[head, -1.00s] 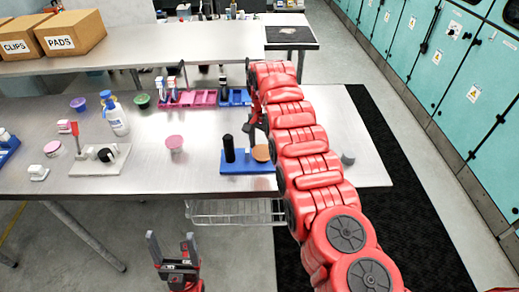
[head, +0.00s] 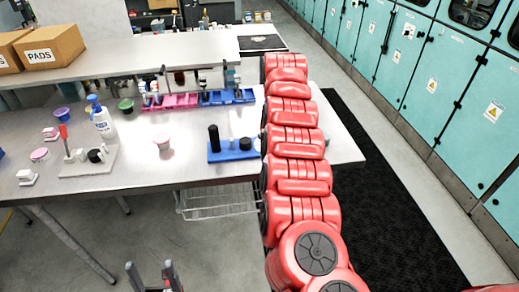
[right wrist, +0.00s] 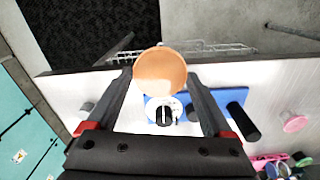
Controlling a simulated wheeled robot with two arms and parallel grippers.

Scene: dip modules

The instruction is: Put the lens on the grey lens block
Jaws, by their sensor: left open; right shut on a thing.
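An orange-brown round disc, which I take as the lens (right wrist: 160,72), is held between the fingertips of my right gripper (right wrist: 158,78) in the right wrist view. My right gripper is hidden behind my red arm in the head view. A flat grey block (head: 75,168) with a red-topped post and a black round piece stands at the table's left; I take it as the grey lens block. It is far left of my right arm. My left gripper (head: 152,278) is open and empty, low in front of the table.
A blue block (head: 228,155) with a black post (head: 213,138) and a black knob (head: 245,143) sits near the front edge. Pink and blue trays (head: 178,101) are behind.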

